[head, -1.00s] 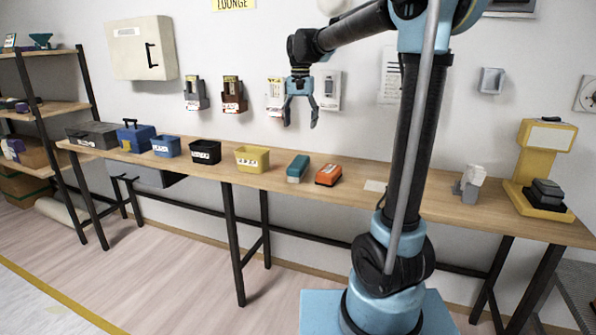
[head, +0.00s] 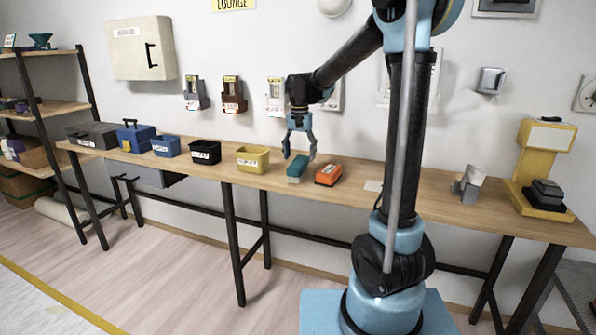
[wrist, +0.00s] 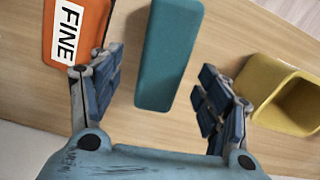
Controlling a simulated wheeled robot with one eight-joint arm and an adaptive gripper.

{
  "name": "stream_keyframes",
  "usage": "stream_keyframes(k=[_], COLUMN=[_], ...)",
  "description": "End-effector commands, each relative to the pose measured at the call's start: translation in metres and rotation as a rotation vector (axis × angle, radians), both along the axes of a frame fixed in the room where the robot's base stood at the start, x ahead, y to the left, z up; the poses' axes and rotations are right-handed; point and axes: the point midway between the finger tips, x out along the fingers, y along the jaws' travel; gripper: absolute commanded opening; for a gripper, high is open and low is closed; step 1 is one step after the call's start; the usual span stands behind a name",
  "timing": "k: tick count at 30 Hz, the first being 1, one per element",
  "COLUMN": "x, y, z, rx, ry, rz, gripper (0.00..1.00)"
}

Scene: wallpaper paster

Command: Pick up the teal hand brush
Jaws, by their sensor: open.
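The teal hand brush (head: 298,168) lies on the wooden table, between the yellow bin and an orange block. In the wrist view the brush (wrist: 168,55) shows as a long teal block between my fingers, its near end just ahead of the palm. My gripper (head: 299,156) points down just above the brush and is open, with one finger to each side of it. In the wrist view the fingers (wrist: 160,95) are apart from the brush, with table visible on both sides.
The orange block marked FINE (head: 328,175) lies close to the right of the brush. The yellow bin (head: 252,160) stands to the left, with a black bin (head: 205,152) and a blue bin (head: 166,147) beyond. Bare table (head: 425,190) lies farther right.

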Motion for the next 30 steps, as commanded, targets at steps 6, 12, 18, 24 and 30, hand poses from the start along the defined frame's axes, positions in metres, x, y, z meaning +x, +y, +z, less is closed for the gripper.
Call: stream_keyframes(k=[6,12,18,24,30], x=[0.0,-0.001,-0.001,-0.001,-0.001], y=[0.004,0.004,0.004,0.004,0.004], z=[-0.026,-0.046,-0.05,-0.05,-0.05], rx=[0.0,0.0,0.0,0.0,0.0], ry=[0.0,0.0,0.0,0.0,0.0], rz=[0.001,0.0,0.0,0.0,0.0], gripper=[0.7,0.7,0.7,0.5,0.18])
